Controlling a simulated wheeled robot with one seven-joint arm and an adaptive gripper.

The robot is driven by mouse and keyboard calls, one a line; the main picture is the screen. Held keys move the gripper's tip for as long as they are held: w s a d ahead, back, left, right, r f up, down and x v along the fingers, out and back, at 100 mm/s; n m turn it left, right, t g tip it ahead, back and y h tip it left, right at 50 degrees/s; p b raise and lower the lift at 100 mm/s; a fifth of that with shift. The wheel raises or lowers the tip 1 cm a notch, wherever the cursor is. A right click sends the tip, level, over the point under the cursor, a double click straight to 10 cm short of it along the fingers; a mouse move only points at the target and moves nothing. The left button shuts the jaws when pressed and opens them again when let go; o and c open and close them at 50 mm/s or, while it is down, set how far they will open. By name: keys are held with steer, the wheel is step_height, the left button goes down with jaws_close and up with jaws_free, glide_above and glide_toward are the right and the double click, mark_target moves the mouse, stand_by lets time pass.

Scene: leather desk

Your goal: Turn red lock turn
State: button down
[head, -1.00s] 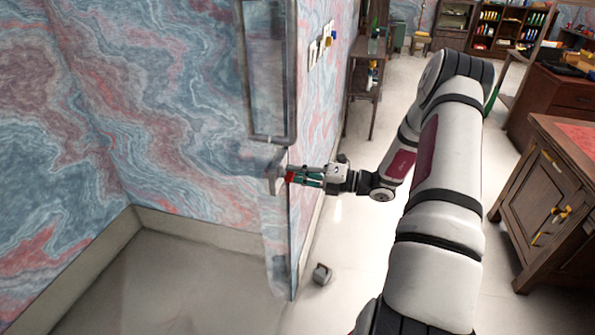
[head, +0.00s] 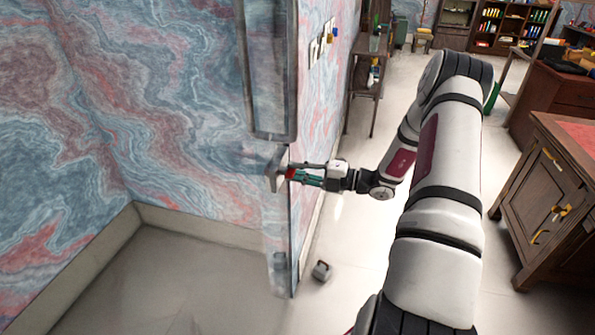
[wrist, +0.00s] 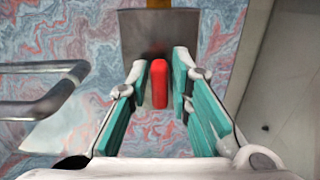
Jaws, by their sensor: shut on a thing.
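The red lock turn (wrist: 159,84) is a small upright red bar with rounded ends. In the wrist view it lies between the two teal-padded fingers of my gripper (wrist: 159,78), in front of a grey metal plate (wrist: 135,38). In the head view, the red lock turn (head: 291,173) shows as a small red spot at the edge of the glass door (head: 278,215). My gripper (head: 297,175) reaches it from the right and is shut on it. The fingers hide part of the lock turn in the head view.
A long metal door handle (head: 292,75) stands above the lock, and it also shows at the left of the wrist view (wrist: 45,95). A small grey block (head: 321,271) lies on the floor. A wooden cabinet (head: 545,190) stands at right. The floor between is clear.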

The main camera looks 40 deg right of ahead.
steer(key=c, duration=1.6)
jaws_free()
steer(key=shift+o, duration=0.2)
steer(key=v, duration=1.2)
